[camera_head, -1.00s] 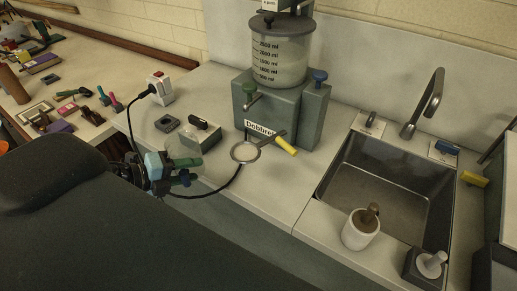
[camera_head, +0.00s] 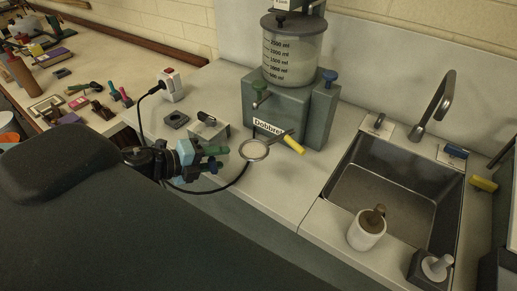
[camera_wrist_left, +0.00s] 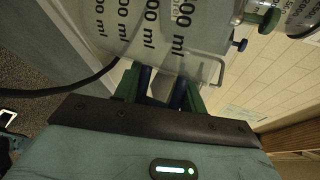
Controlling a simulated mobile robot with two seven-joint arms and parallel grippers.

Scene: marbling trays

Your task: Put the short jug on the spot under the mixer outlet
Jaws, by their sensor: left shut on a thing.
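My left gripper (camera_head: 213,159) is shut at the front edge of the counter, left of the mixer. In the left wrist view, its green fingers with dark blue pads (camera_wrist_left: 160,88) are closed at a clear jug (camera_wrist_left: 165,35) with black ml marks. The jug barely shows in the head view, so its height and tilt are unclear. The mixer (camera_head: 290,112) is a grey block under a clear tank of pale liquid. Its front carries a green-knobbed tap (camera_head: 262,97). A pale round ring (camera_head: 254,149) lies below the tap, right of my gripper. My right gripper is not visible.
A small clear-sided stand (camera_head: 208,130) and a dark square block (camera_head: 176,120) are behind my gripper. A black cable crosses the counter's front. The sink (camera_head: 390,195) and a white pot (camera_head: 366,230) are right.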

